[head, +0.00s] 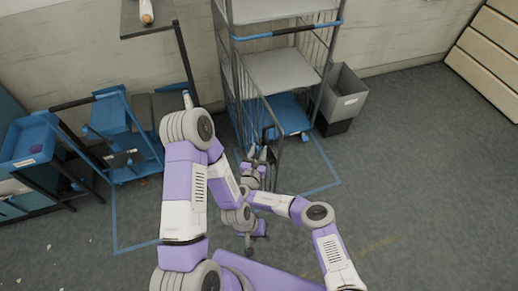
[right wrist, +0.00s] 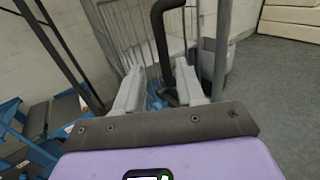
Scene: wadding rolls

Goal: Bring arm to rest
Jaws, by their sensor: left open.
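My right gripper (head: 263,153) is in the middle of the head view, in front of the tall wire cage trolley (head: 283,72). In the right wrist view its two fingers (right wrist: 158,72) stand apart, with nothing clasped between them. A dark bent bar (right wrist: 158,35) shows in the gap, seemingly beyond the fingertips; I cannot tell how close it is. My left gripper (head: 246,246) is lower in the head view, below the right one and over the floor. It is open, small and partly hidden by arm links, and I see nothing held in it.
Blue carts (head: 125,130) stand at the left. A dark small table (head: 147,22) at the top bears a pale roll. A grey bin (head: 342,95) is right of the trolley. Blue floor lines (head: 330,165) run around the trolley area. The floor at the right (head: 430,170) is clear.

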